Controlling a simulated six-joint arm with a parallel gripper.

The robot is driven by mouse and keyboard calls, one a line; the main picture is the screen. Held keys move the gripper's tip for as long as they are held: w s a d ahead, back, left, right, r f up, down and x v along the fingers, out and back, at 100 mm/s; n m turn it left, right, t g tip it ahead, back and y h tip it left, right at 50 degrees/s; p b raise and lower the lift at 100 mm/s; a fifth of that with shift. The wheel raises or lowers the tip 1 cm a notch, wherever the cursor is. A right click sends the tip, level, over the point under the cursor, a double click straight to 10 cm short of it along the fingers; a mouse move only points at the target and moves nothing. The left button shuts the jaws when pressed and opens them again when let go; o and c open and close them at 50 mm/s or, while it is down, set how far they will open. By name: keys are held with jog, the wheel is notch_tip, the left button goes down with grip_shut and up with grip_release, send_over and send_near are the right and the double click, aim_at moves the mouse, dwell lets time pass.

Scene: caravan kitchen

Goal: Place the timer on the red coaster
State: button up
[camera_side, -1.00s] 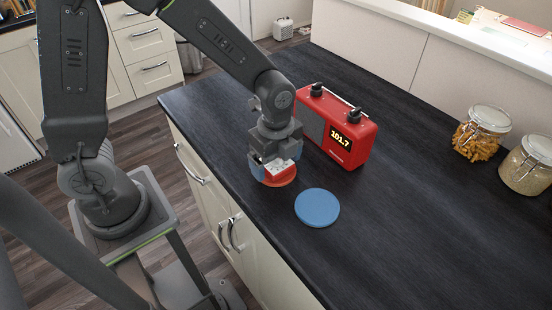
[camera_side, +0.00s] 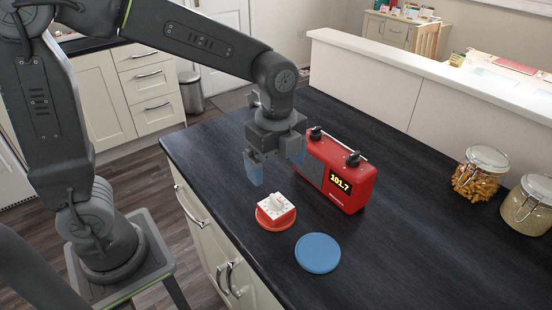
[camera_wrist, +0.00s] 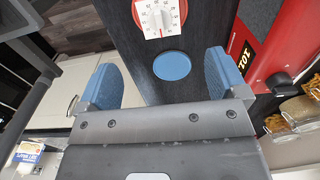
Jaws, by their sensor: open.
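A blue coaster (camera_side: 318,253) lies bare to the right of the red one. A red radio (camera_side: 340,175) stands just behind, close to my gripper. Glass jars (camera_side: 480,172) (camera_side: 527,205) stand at the far right. The dark counter (camera_side: 420,240) between is clear.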

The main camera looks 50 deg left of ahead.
jog(key=s+a+r+n+t, duration=0.2)
jog(key=s+n, duration=0.4)
jog(key=n, duration=0.3)
jog(key=s+a+r+n+t, duration=0.3)
jog(key=s+a+r+n, duration=0.1)
jog(key=n, duration=0.5)
jog(key=shift+s+a+t, duration=0.15)
jog(key=shift+s+t, duration=0.15)
jog(key=shift+s, duration=0.6)
